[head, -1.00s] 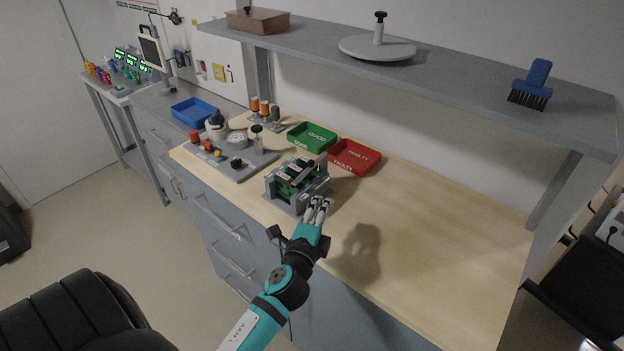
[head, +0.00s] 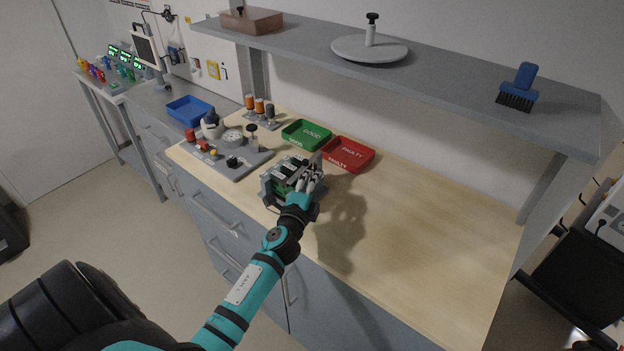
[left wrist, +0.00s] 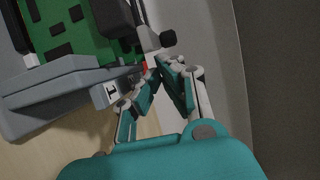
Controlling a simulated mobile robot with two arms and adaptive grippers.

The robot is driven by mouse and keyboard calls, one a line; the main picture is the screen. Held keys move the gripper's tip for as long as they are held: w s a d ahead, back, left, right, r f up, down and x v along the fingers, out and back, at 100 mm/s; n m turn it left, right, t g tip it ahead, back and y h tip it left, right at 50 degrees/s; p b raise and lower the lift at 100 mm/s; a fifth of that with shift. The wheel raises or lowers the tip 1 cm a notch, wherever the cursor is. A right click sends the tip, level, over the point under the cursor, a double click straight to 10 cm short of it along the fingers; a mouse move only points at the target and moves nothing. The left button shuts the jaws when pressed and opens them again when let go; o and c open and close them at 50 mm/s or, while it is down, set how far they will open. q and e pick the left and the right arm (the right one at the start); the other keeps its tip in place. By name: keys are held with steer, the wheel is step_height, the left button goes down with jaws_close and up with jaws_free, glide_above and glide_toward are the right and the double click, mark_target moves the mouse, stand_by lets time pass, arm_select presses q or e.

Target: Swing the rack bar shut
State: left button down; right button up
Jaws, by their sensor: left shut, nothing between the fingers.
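The grey rack (head: 268,188) stands on the wooden bench top and holds several green circuit boards (head: 284,183). Its bar (head: 317,159) appears to stand up at the rack's right end. In the left wrist view a pale bar part with a black knob (left wrist: 168,38) lies just beyond my fingertips. The rack's grey body (left wrist: 50,92) and a green board (left wrist: 72,42) fill that view's upper left. My left gripper (head: 313,173) is shut and empty at the rack's right end, close to the bar; it also shows in the left wrist view (left wrist: 158,68). Contact is unclear. My right gripper is out of view.
A green tray (head: 306,135) and a red tray (head: 347,155) lie behind the rack. A grey control panel (head: 232,164) stands to its left. A shelf (head: 450,75) overhangs the back. The bench top (head: 430,220) at right is clear.

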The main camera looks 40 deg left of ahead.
arm_select(q)
steer(key=shift+s+a, duration=0.2)
steer(key=shift+a, duration=0.35)
steer(key=shift+s+a, duration=0.15)
steer(key=shift+a, duration=0.35)
